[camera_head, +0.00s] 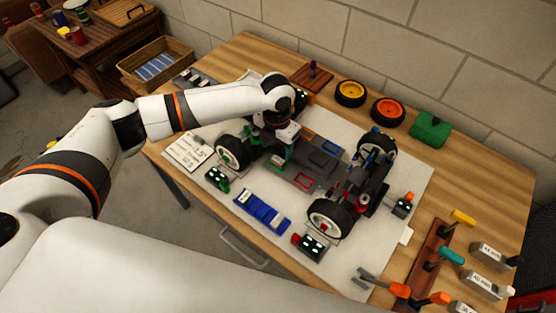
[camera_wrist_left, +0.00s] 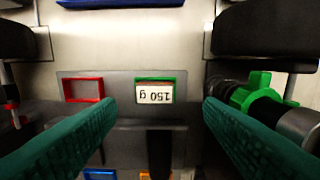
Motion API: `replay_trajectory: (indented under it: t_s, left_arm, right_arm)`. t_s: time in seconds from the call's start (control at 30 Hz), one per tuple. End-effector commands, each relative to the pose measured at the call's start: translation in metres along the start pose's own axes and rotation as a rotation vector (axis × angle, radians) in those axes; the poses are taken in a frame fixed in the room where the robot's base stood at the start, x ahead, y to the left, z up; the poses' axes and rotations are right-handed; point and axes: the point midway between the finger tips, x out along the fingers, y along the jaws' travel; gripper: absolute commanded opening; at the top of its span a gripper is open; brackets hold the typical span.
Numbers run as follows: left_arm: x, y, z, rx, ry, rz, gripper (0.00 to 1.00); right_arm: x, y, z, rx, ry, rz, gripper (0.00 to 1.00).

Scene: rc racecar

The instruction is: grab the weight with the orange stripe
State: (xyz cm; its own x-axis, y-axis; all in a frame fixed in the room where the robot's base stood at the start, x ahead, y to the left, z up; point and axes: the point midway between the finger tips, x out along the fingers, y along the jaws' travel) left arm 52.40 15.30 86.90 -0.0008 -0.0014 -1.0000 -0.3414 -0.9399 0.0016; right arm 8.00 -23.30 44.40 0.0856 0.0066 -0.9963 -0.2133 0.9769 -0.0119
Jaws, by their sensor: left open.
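No weight with an orange stripe can be made out clearly. An orange-edged rectangle (camera_wrist_left: 155,174) is cut off at the bottom of the left wrist view; whether it is a weight or a slot I cannot tell. An orange-outlined slot (camera_head: 308,135) shows on the car's grey chassis (camera_head: 297,176) in the head view. A green-edged label reading 150 g (camera_wrist_left: 155,93) lies ahead, between my left fingers in the picture. My left gripper (camera_head: 283,143) is over the chassis, its teal fingers (camera_wrist_left: 158,108) open and apart with nothing held. My right gripper is not in view.
Wheels and suspension stand close around the chassis, with a green part (camera_wrist_left: 262,95) beside the right finger. A blue tray (camera_head: 262,211) lies at the front of the mat.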

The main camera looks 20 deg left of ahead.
Motion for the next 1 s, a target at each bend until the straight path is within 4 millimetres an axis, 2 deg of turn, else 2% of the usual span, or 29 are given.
replay_trajectory:
  t_s: [0.13,0.3,0.57,0.9,1.0]
  left_arm:
    - [0.021,0.006,-0.001,0.001,-0.004,0.0,0.62]
    - [0.042,0.006,-0.001,-0.001,-0.002,0.0,0.62]
    - [0.045,0.005,-0.001,0.001,0.0,-0.001,0.62]
    - [0.045,0.005,-0.001,0.0,0.0,0.0,0.1]
    - [0.045,0.005,-0.001,0.0,0.0,0.0,0.1]
  right_arm:
    - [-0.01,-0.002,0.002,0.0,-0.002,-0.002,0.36]
    - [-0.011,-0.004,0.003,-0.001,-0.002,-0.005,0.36]
    - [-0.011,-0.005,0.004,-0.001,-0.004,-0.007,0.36]
    - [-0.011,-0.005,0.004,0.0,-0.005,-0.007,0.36]
    - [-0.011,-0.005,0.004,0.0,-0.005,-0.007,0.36]
